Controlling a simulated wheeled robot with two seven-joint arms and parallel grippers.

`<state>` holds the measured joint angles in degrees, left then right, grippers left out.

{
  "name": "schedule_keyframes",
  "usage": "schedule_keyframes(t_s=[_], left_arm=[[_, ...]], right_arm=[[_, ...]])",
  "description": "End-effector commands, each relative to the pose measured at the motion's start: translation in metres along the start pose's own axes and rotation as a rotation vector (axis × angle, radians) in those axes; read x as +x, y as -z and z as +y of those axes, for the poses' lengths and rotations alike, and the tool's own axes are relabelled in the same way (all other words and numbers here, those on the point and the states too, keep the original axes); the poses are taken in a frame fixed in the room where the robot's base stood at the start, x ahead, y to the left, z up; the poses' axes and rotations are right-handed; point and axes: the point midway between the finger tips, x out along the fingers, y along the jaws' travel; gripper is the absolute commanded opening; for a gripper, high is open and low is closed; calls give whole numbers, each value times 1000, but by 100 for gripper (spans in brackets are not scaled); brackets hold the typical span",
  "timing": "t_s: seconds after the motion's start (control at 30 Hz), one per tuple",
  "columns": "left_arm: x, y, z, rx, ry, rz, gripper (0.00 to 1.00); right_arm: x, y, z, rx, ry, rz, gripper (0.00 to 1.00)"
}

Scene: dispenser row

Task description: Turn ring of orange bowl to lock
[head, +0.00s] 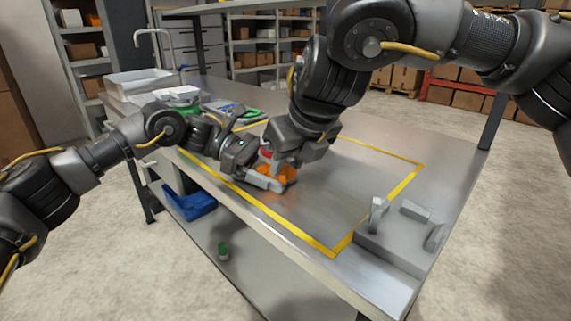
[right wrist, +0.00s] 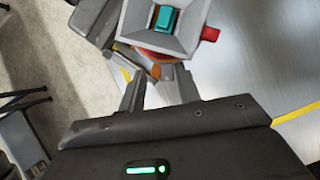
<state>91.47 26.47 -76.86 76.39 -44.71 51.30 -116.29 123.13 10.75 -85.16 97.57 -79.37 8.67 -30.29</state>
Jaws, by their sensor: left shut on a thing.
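The orange bowl (head: 284,173) is on the steel table inside the yellow outline, largely hidden by both grippers. My left gripper (head: 266,181) is shut on it low at its near side. My right gripper (head: 284,156) is above it, pointing down. In the right wrist view, the right fingers (right wrist: 160,92) stand apart with a visible gap. Just beyond them is a grey square-topped part (right wrist: 164,28) with a teal block and a red knob (right wrist: 210,34). A little orange shows beneath it. The ring's lock position cannot be made out.
A grey fixture (head: 402,238) with upright pieces stands at the table's right front corner. A white tray (head: 140,82) and green items (head: 183,95) are at the far left. A blue bin (head: 188,202) is on the lower shelf. The table's right half is mostly clear.

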Motion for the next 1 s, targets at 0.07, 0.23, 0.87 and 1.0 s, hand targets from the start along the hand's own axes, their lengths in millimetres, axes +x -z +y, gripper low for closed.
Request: schedule_keyframes(t_s=[0.07, 0.23, 0.87, 1.0], left_arm=[[3, 1, -2, -2, 8, 2, 71], [3, 1, -2, -2, 8, 2, 70], [2, 1, -2, -2, 7, 2, 70], [2, 1, -1, -2, 6, 2, 70]], right_arm=[[0, -3, 4, -2, -4, -6, 31], [1, -4, 7, -3, -4, -5, 31], [-4, -4, -2, 0, 0, -5, 31], [-16, -4, -2, 0, -1, -5, 31]])
